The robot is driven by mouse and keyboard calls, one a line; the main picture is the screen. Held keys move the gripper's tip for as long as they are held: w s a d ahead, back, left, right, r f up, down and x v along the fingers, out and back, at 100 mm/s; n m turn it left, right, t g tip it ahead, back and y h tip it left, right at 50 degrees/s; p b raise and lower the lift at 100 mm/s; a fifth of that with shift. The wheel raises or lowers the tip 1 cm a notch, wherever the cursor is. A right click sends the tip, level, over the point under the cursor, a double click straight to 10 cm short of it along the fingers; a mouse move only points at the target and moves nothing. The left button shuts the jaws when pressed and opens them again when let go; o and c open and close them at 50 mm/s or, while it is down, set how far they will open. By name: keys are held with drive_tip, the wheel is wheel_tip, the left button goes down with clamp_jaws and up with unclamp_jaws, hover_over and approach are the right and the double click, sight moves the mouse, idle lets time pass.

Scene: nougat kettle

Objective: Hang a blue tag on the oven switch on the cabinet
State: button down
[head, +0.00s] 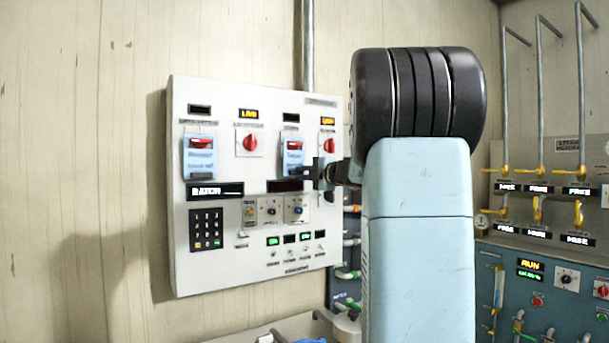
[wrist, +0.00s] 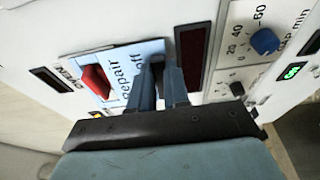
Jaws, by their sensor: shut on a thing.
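The cabinet (head: 260,215) is a pale wall panel with a row of switches. A blue tag (head: 293,150) is at its third switch; the wrist view shows this tag (wrist: 125,68) with "Repair" printed on it, beside the "OVEN" label (wrist: 70,72). The red oven switch handle (wrist: 96,82) shows at the tag's upper part, with tag surface around it. My gripper (wrist: 162,75) is shut on the lower part of this tag, close to the panel. In the head view my gripper (head: 308,172) reaches in from the right. Whether the tag bears on the switch is unclear.
Another blue tag (head: 199,160) hangs at the leftmost switch. Two red knobs (head: 250,142) and (head: 329,145) sit under lit displays. Below are a keypad (head: 207,229) and small dials (head: 271,210). Pipes with yellow valves (head: 540,190) stand at right.

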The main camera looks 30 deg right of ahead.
drive_tip(key=c, duration=1)
unclamp_jaws()
drive_tip(key=v, duration=1.3)
drive_tip(key=shift+s+d, duration=0.1)
drive_tip(key=shift+s, duration=0.25)
